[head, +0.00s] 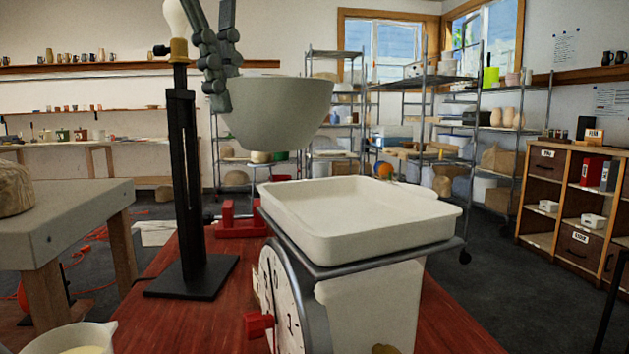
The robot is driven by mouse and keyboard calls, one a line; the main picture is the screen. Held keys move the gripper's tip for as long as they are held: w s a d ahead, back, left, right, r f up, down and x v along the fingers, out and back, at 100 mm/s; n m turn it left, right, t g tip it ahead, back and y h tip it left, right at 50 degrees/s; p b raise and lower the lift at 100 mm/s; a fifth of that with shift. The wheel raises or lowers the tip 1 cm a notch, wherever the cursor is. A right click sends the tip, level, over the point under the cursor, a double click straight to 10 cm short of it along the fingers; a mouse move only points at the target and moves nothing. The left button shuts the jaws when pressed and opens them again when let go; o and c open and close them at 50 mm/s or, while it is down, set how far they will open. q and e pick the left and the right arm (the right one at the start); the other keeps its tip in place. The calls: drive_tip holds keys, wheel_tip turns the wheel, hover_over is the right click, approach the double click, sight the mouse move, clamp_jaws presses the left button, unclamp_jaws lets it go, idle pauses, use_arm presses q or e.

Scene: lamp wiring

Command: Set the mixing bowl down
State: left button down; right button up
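The grey-white mixing bowl (277,112) is upright in the air in the upper middle of the head view, above and behind the table. My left gripper (220,82) comes down from above at the bowl's left rim, its dark jointed fingers shut on that rim. The bowl hides part of the shelving behind it. There is a gap between its underside and the things below. My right gripper is not in view.
A dial scale (285,300) with a white tray (360,215) stands on the red wooden table (165,325). A black lamp stand (187,180) with a bulb (176,17) rises just left of the bowl. A red clamp-like object (240,226) lies behind the scale. A white bowl (70,340) sits front left.

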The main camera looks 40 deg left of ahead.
sight(300, 133)
use_arm(q)
drive_tip(key=w+d+f, duration=0.1)
drive_tip(key=w, duration=0.1)
drive_tip(key=w+d+f, duration=0.1)
drive_tip(key=w+f, duration=0.1)
drive_tip(key=w, duration=0.1)
drive_tip(key=w+d+f, duration=0.1)
drive_tip(key=w+f, duration=0.1)
drive_tip(key=w, duration=0.1)
drive_tip(key=shift+w+f+p, duration=0.1)
drive_tip(key=shift+f+p, duration=0.05)
drive_tip(key=shift+p, duration=0.25)
wheel_tip(300, 133, down, 3)
drive_tip(key=shift+f, duration=0.5)
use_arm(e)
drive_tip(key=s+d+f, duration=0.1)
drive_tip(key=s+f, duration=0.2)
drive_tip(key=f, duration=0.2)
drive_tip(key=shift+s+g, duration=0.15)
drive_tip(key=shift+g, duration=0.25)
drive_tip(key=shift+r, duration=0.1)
use_arm(q)
drive_tip(key=c, duration=2)
unclamp_jaws()
drive_tip(key=shift+o, duration=1.4)
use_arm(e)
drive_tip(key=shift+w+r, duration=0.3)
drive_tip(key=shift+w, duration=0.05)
